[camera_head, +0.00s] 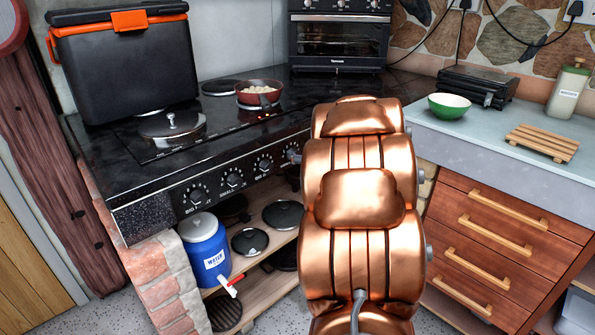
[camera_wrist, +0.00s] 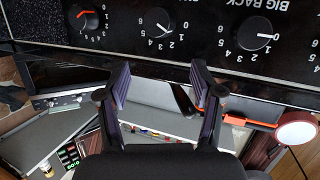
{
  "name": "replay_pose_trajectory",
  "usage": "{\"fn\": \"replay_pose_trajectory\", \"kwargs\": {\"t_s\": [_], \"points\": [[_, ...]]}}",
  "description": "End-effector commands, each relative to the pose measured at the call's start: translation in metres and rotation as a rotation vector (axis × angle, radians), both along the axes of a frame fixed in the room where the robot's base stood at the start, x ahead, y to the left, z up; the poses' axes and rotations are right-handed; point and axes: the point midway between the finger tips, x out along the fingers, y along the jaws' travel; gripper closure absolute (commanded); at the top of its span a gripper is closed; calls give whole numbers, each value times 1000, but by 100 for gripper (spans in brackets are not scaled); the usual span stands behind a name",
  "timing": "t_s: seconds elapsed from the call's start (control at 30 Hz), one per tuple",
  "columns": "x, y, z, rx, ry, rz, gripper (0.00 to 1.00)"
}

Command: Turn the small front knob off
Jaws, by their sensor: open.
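The stove's black front panel (camera_head: 215,184) carries a row of round numbered knobs. In the camera_head view, the left knob (camera_head: 197,195), the second knob (camera_head: 232,180) and the third knob (camera_head: 264,163) show; the second has a label starting "SMALL", its other word unclear. The camera_wrist view is upside down, with a red-marked knob (camera_wrist: 90,20), a middle knob (camera_wrist: 160,22) and a right knob (camera_wrist: 252,33) near "BIG BACK". I cannot tell which is the small front knob. My gripper (camera_wrist: 162,82) is open and empty, in line with the middle knob; my arm hides it in the camera_head view.
A pan (camera_head: 259,93) of pale food and a lidded pot (camera_head: 171,128) stand on the stove top, beside a black cooler (camera_head: 125,65). A blue water jug (camera_head: 205,250) and lids sit below the panel. Wooden drawers (camera_head: 505,235) stand right of my arm.

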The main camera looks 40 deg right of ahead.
Motion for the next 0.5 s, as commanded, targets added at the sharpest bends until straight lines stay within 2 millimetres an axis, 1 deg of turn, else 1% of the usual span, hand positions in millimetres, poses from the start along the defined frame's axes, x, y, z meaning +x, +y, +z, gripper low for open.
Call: {"fn": "replay_pose_trajectory", "kwargs": {"t_s": [0.03, 0.2, 0.37, 0.5], "points": [[-4, -9, -23, 15, -39, 22, 34], [-13, -16, -41, 57, -174, 117, 34], [-22, -18, -48, 86, -253, 173, 34], [-23, -17, -48, 97, -282, 197, 34]]}}
